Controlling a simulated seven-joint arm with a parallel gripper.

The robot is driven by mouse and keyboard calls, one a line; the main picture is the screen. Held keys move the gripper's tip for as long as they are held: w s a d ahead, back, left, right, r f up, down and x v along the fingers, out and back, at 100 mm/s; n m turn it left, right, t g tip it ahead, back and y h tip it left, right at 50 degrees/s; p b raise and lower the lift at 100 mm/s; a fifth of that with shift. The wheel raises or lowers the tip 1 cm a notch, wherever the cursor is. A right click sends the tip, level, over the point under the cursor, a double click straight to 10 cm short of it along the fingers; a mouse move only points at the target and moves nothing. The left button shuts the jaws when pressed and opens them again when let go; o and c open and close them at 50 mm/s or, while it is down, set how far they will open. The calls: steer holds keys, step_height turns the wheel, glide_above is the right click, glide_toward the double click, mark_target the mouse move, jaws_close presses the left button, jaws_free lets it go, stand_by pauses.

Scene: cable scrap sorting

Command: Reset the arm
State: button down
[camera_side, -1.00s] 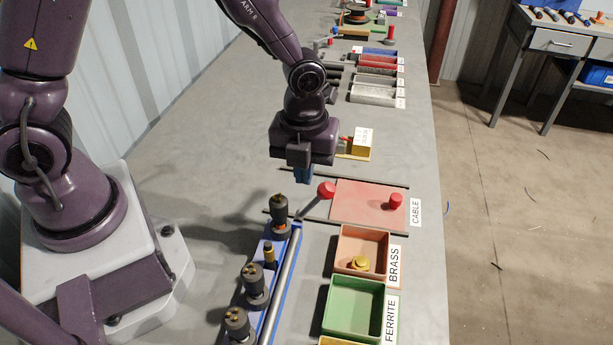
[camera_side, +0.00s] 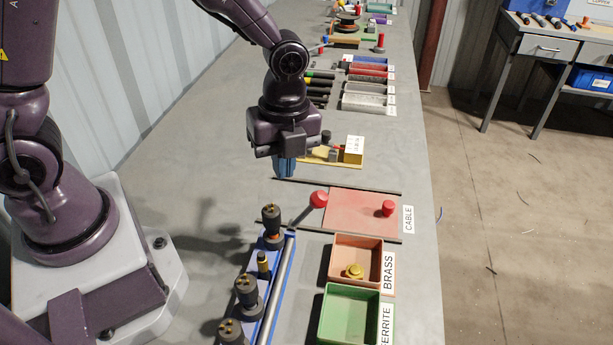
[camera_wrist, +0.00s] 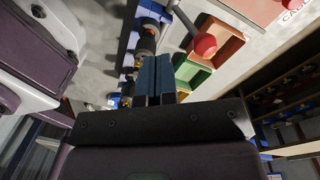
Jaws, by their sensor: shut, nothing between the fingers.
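My gripper (camera_side: 284,168) hangs above the grey bench, behind the red-knobbed lever. Its blue fingers are together with nothing between them. In the wrist view the shut fingers (camera_wrist: 154,78) point toward the blue rack and the bins. My arm is bent over the bench, and the gripper touches nothing that I can see.
A blue rack (camera_side: 255,290) holds several dark connectors. Beside it are a red-knobbed lever (camera_side: 318,200), the red CABLE lid (camera_side: 358,212), the BRASS bin (camera_side: 372,246) with a brass piece (camera_side: 353,272), and the green FERRITE bin (camera_side: 348,318). A yellow fixture (camera_side: 352,152) stands behind the gripper. Bare bench lies left.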

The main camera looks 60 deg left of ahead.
steer(key=s+a+r+n+t, duration=0.3)
steer(key=s+r+n, duration=0.2)
steer(key=r+n, duration=0.4)
steer(key=s+a+r+n+t, duration=0.3)
steer(key=s+r+n, duration=0.3)
steer(key=r+n, duration=0.3)
steer(key=shift+a+n, duration=0.3)
steer(key=shift+n, duration=0.9)
steer(key=c, duration=1.8)
jaws_free()
steer(key=shift+c, duration=0.2)
